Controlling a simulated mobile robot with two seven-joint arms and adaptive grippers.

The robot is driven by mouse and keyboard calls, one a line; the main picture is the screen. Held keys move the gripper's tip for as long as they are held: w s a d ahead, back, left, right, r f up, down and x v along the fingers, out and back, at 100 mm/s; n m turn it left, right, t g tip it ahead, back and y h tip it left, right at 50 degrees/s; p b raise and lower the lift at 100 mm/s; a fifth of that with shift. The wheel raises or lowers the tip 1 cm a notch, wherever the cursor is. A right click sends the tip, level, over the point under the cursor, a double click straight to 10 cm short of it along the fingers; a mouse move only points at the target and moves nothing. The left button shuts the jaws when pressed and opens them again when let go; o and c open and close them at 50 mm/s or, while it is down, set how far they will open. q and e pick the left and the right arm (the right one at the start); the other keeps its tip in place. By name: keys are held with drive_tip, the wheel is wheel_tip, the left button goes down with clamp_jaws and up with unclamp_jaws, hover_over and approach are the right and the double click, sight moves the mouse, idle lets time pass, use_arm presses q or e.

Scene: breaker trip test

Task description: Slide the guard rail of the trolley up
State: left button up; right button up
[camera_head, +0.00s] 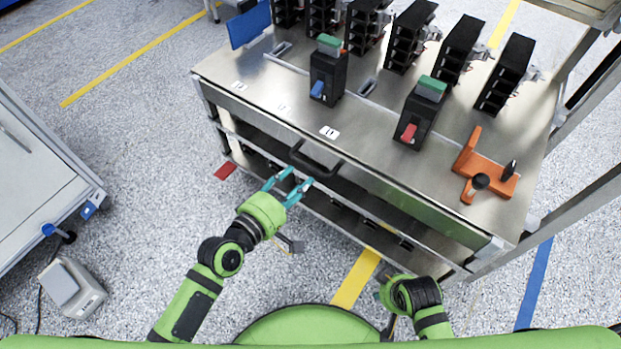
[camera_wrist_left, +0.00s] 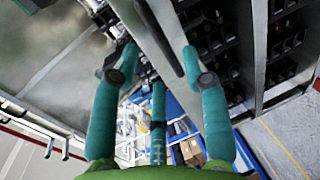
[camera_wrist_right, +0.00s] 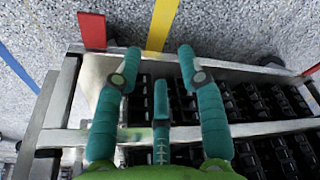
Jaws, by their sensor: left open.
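The trolley (camera_head: 255,95) is a steel bench on the right of the head view. A long metal rail (camera_head: 420,203) runs along its front edge, and I take this to be the guard rail. A black bow handle (camera_head: 315,160) sits on the front edge, left of the middle. My left gripper (camera_head: 290,186) is open and empty just in front of and below the handle. In the left wrist view a black bar (camera_wrist_left: 160,42), likely the handle, lies between and beyond the open fingers (camera_wrist_left: 160,70).
Several black breakers (camera_head: 412,35) stand on the trolley top, two with green tops (camera_head: 328,68). An orange fixture (camera_head: 483,165) lies at its right end. Lower shelves hold black units (camera_wrist_right: 245,100). Another cart (camera_head: 35,185) is at left. The floor between is mostly clear.

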sight(311, 168)
use_arm(q)
drive_tip(key=shift+w+d, duration=0.3)
drive_tip(key=b+x, duration=0.1)
drive_tip(key=x, duration=0.4)
drive_tip(key=shift+w+d+f, duration=0.15)
drive_tip(key=shift+w+d, duration=0.15)
drive_tip(key=shift+w, duration=0.2)
use_arm(e)
drive_tip(key=shift+w+r, duration=0.15)
drive_tip(key=shift+r, duration=0.9)
drive_tip(key=shift+w+r, duration=0.15)
drive_tip(key=shift+r, duration=0.9)
use_arm(q)
clamp_jaws()
